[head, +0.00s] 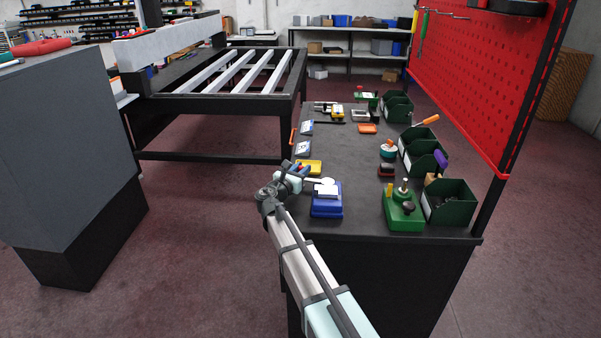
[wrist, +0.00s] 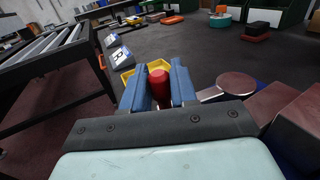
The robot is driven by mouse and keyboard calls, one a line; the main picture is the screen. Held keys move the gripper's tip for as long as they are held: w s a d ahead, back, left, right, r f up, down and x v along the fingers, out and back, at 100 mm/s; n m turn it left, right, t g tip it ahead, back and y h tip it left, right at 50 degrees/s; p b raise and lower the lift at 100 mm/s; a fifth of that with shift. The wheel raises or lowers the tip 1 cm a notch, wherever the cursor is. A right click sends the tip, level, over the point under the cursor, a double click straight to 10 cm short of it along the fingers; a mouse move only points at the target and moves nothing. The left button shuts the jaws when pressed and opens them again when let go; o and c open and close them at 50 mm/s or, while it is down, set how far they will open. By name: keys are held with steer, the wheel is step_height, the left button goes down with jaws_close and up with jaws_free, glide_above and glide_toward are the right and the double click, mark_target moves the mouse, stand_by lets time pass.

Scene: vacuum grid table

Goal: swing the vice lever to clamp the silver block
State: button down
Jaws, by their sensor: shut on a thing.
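The blue vice (head: 327,207) stands at the near left edge of the dark bench in the head view. A pale, silvery round-topped part (head: 328,187) sits on top of it; I cannot tell which piece is the silver block. My gripper (head: 303,171) is beside the vice, on its left. In the wrist view its two blue fingers (wrist: 158,87) are shut on a red knob (wrist: 160,90), which appears to be the lever's handle. A round disc (wrist: 236,85) and reddish-looking blocks (wrist: 284,106) show right of the fingers. The lever's arm is mostly hidden.
A yellow tray (head: 313,165) lies just behind my gripper. A green fixture (head: 403,213) with knobs and green bins (head: 450,206) stand on the right, below the red pegboard (head: 480,75). The middle of the bench (head: 350,158) is clear.

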steer(key=w+m+g+h, duration=0.2)
steer(key=h, duration=0.1)
steer(key=shift+w+d+m+h, duration=0.2)
steer(key=shift+w+m+h, duration=0.1)
steer(key=shift+w, duration=0.05)
steer(key=m+g+h, duration=0.1)
steer(key=w+d+m+g+h, duration=0.1)
steer(key=shift+w+d+g+h, duration=0.1)
steer(key=shift+w+g+h, duration=0.2)
steer(key=shift+g, duration=0.1)
steer(key=shift+d, duration=0.2)
steer(key=shift+w+d, duration=0.15)
steer(key=shift+w, duration=0.05)
steer(key=c, duration=1)
jaws_free()
steer(key=shift+c, duration=0.2)
steer(key=v, duration=1.3)
steer(key=shift+s+a, duration=0.25)
